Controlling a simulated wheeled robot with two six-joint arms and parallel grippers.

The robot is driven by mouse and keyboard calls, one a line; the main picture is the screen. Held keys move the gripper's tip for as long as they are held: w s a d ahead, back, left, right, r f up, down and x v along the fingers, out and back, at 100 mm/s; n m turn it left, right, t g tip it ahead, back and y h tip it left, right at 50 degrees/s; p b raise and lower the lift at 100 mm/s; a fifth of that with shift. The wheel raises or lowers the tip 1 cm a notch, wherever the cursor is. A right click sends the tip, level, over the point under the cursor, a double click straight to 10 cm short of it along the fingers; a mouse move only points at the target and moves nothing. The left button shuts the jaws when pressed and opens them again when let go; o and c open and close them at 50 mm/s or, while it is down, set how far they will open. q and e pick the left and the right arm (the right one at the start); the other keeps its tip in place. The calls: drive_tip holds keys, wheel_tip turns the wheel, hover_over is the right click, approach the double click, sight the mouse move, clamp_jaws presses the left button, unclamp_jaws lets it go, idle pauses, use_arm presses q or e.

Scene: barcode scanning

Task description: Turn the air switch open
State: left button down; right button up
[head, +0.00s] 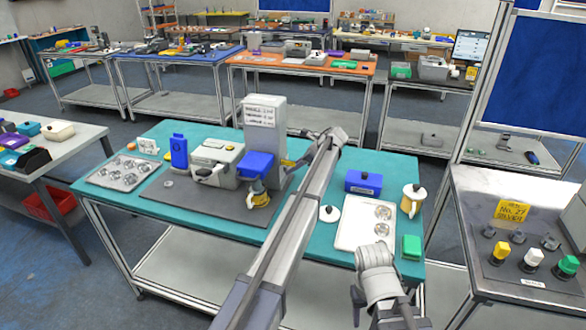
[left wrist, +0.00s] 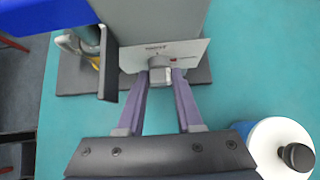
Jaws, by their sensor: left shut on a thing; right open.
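The air switch (left wrist: 160,62) is a small grey knob on a light label plate (left wrist: 190,50) at the side of a tall grey box (head: 265,122). My left gripper (left wrist: 160,78) is shut on the knob, its two purple-grey fingers on either side of it. In the head view my left gripper (head: 288,163) is at the box's right side, and the knob is hidden there. The knob's turn angle is hard to read. My right gripper (head: 380,300) is open, in front of the table's right front edge, away from the switch.
A teal table (head: 205,128) carries a grey machine (head: 214,158), a blue part (head: 256,164), a silver tray (head: 122,172) and a white tray (head: 350,236). A blue box (head: 363,182) and a yellow-white container (head: 412,200) stand right. A button panel (head: 510,240) is at far right.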

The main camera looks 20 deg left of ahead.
use_arm(q)
drive_tip(key=shift+s, duration=0.1)
drive_tip(key=c, duration=0.6)
unclamp_jaws()
drive_tip(key=p+v, duration=0.5)
drive_tip(key=v, duration=0.2)
drive_tip(key=shift+d+r+p, duration=0.3)
